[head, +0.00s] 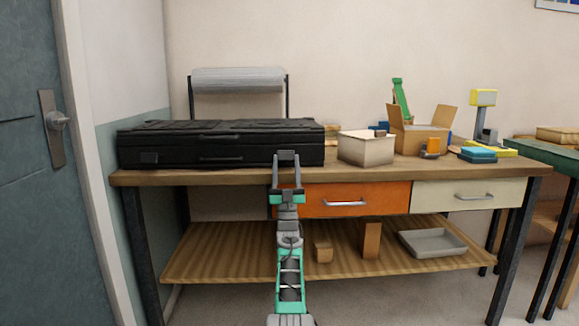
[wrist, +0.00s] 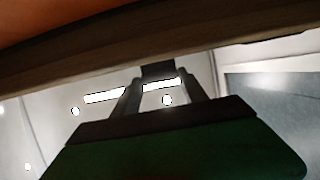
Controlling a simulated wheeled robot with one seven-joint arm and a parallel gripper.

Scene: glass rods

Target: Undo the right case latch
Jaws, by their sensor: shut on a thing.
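The black case (head: 215,143) lies closed on the workbench at the left, its front facing me. Its left latch (head: 149,158) shows as a small dark block on the front, and a handle lies between the latches. My gripper (head: 286,155) is at the right part of the case front, where it hides the right latch in the head view. In the wrist view, the fingertips (wrist: 159,74) close on a small dark block, the right latch (wrist: 158,69). Whether the latch is undone cannot be told.
The wooden workbench (head: 390,175) has an orange drawer (head: 325,200) just below and right of my gripper. A pale box (head: 366,150) stands right of the case. A paper roll (head: 238,78) is behind it.

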